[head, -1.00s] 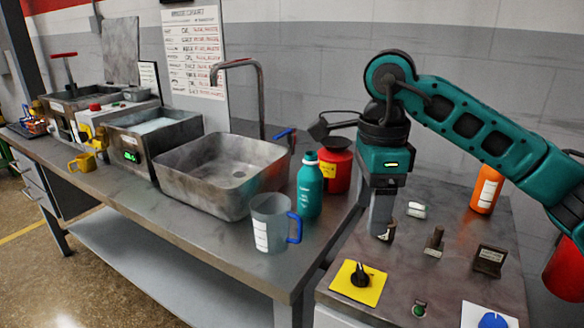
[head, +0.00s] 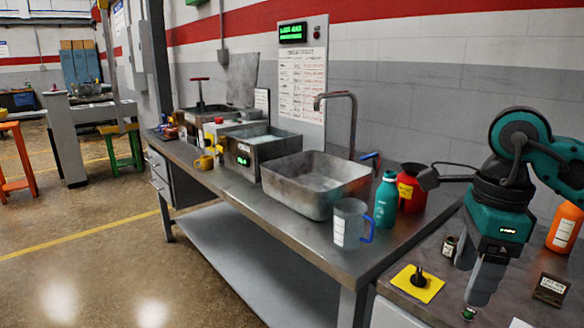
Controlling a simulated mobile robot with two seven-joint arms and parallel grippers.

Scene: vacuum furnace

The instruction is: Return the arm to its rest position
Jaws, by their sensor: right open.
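My right gripper (head: 476,280) hangs on the teal right arm (head: 520,165) at the right of the head view. It points down above the right-hand cabinet top, with its two grey fingers apart and nothing seen between them. Beside its fingers, to the left, is a small dark cylinder with a pale label (head: 449,246). A yellow plate with a black knob (head: 418,283) lies left of the fingers. My left gripper is not in view.
A grey jug with a blue handle (head: 348,224), a teal bottle (head: 386,200) and a red container (head: 411,190) stand at the bench's right end, near the arm. An orange bottle (head: 565,226) stands right of the gripper.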

